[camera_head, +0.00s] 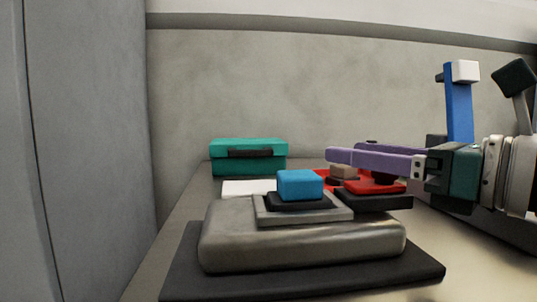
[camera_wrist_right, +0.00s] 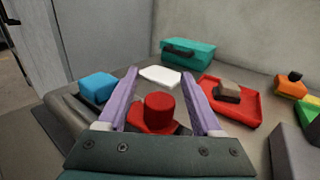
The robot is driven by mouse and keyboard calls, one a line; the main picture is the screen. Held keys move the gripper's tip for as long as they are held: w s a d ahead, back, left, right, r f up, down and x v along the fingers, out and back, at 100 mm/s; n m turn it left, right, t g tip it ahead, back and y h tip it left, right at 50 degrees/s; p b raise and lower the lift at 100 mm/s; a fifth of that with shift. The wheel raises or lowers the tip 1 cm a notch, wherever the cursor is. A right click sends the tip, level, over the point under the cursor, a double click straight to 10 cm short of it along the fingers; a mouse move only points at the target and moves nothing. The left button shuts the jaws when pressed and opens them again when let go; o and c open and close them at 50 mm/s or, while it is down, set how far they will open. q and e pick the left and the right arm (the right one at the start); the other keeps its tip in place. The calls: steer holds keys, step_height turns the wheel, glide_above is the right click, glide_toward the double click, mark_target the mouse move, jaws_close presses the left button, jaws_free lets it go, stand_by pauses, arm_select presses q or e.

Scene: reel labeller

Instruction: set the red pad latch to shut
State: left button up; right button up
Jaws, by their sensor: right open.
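The red pad latch (camera_wrist_right: 158,107) shows in the right wrist view as a round red knob on a wider red base. In the head view its red top (camera_head: 372,187) sits on a dark block, partly hidden by my gripper. My right gripper (camera_wrist_right: 160,76) is open, its two purple fingers on either side of the red knob in the wrist view. In the head view the right gripper (camera_head: 345,153) reaches in from the right, with its fingers level above the red part. I cannot tell whether they touch it, or which way the latch is set. My left gripper is not in view.
A grey machine body (camera_head: 300,240) with a blue block (camera_head: 300,184) on top stands in front. A teal case (camera_head: 248,157) and a white card (camera_wrist_right: 160,77) lie behind. Coloured blocks (camera_wrist_right: 290,88) stand at the right.

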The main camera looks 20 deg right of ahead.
steer(key=shift+w, duration=0.15)
jaws_close()
stand_by(0.5)
stand_by(0.9)
